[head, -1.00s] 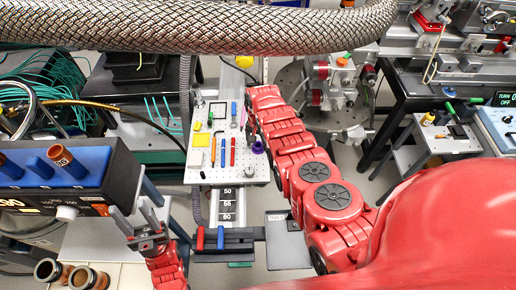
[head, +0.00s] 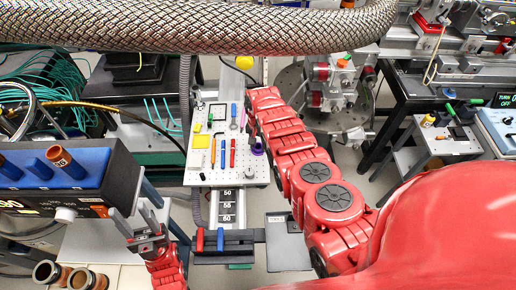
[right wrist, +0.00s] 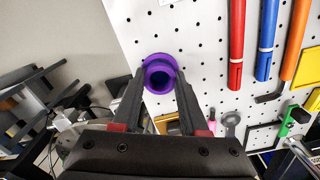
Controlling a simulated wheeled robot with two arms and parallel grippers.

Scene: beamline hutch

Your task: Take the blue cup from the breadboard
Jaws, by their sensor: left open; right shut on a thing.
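A purple-blue cup (right wrist: 158,75), round and open at the top, is on the white perforated breadboard (right wrist: 197,35) in the right wrist view. In the head view the cup (head: 258,151) is small and partly hidden at the right edge of the breadboard (head: 240,179). My right gripper (right wrist: 160,77) is shut on the cup, one finger on each side. In the head view my right gripper (head: 254,139) is hard to make out. My left gripper (head: 140,222) is open and empty at lower left, away from the board. I cannot tell whether the cup touches the board.
A black box with blue parts (head: 65,175) stands at left near my left arm. A braided metal hose (head: 200,27) crosses the top. Tan cups (head: 82,277) stand at lower left.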

